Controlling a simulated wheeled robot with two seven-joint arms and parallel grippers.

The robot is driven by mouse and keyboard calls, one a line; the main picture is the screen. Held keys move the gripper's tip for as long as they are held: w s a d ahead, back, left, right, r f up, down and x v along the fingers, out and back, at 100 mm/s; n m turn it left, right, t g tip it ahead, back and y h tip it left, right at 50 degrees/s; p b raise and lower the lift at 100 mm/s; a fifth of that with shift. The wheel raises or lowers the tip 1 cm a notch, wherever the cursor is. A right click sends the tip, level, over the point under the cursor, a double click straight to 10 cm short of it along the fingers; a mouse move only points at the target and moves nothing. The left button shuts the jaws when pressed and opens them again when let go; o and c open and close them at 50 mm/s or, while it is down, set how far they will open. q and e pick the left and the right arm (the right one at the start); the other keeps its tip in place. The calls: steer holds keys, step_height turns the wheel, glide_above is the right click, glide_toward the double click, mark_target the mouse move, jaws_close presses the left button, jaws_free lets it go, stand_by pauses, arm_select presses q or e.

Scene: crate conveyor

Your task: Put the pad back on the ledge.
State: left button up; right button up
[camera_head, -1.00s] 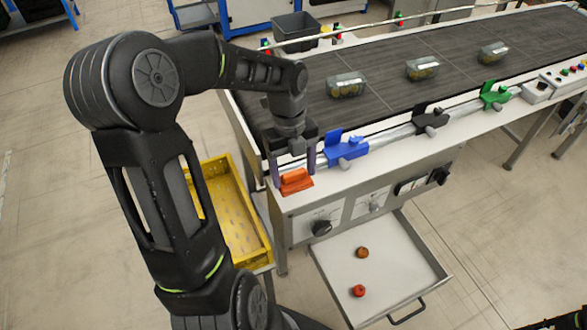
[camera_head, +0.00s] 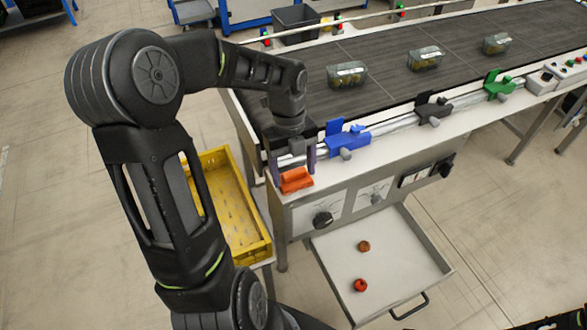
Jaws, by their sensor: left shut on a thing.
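The orange pad (camera_head: 296,181) is a small block at the near left corner of the conveyor. My left gripper (camera_head: 293,172) points down over it, with its two dark fingers on either side, shut on the pad. The white ledge (camera_head: 392,142) runs along the near side of the belt, and the pad shows against its left end. I cannot tell whether the pad touches the ledge or hangs just above or in front of it. My right gripper is not in view.
Blue (camera_head: 347,140), black (camera_head: 433,109) and green (camera_head: 498,85) clamps sit along the rail by the ledge. An open drawer (camera_head: 415,250) with two small round items juts out below. A yellow crate (camera_head: 256,245) stands left. Clear packs (camera_head: 346,73) lie on the belt.

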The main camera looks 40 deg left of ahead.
arm_select(q)
steer(key=shift+f, duration=0.5)
steer(key=o, duration=1.6)
steer(key=shift+c, duration=0.2)
steer(key=shift+b, duration=0.3)
steer(key=shift+w+a+r+b, duration=0.1)
steer(key=shift+a+r, duration=0.05)
steer(key=shift+r, duration=1.15)
steer(key=shift+w+a+r+b, duration=0.1)
steer(key=shift+a+r, duration=0.1)
steer(key=shift+r, duration=1.1)
steer(key=shift+w+a+r+b, duration=0.1)
steer(key=shift+a+r, duration=0.05)
steer(key=shift+r, duration=1.15)
